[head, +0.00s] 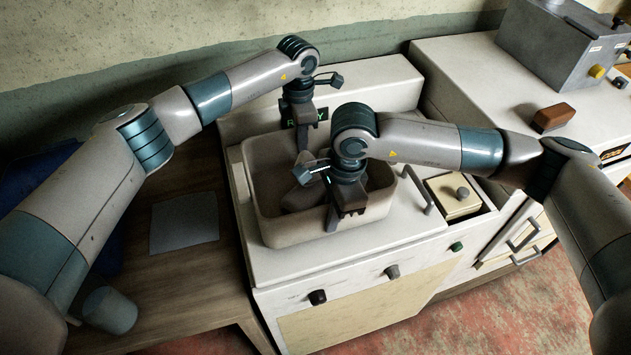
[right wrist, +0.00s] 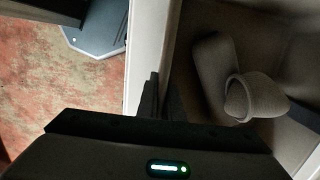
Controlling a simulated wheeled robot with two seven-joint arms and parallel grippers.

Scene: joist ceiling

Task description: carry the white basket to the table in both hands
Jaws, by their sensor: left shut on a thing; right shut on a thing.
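The white basket (head: 285,232), an open bin, is over the top of a white appliance. I cannot tell if its bottom touches that top. My left gripper (head: 303,148) is shut on its far rim. My right gripper (head: 335,214) is shut on its near rim. In the right wrist view the basket's inside holds a rounded oblong thing and a ring-shaped or cup-like thing (right wrist: 255,97). They are partly hidden by my right arm in the head view. The wooden table (head: 190,278) stands at the left, beside the appliance.
On the table are a grey sheet (head: 184,222) and, near the front, a grey cup (head: 110,309). A dark blue thing is partly behind my left arm. Right of the basket is a cream block (head: 453,195) with a knob. A brown block (head: 553,117) and a grey box (head: 558,45) lie farther right.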

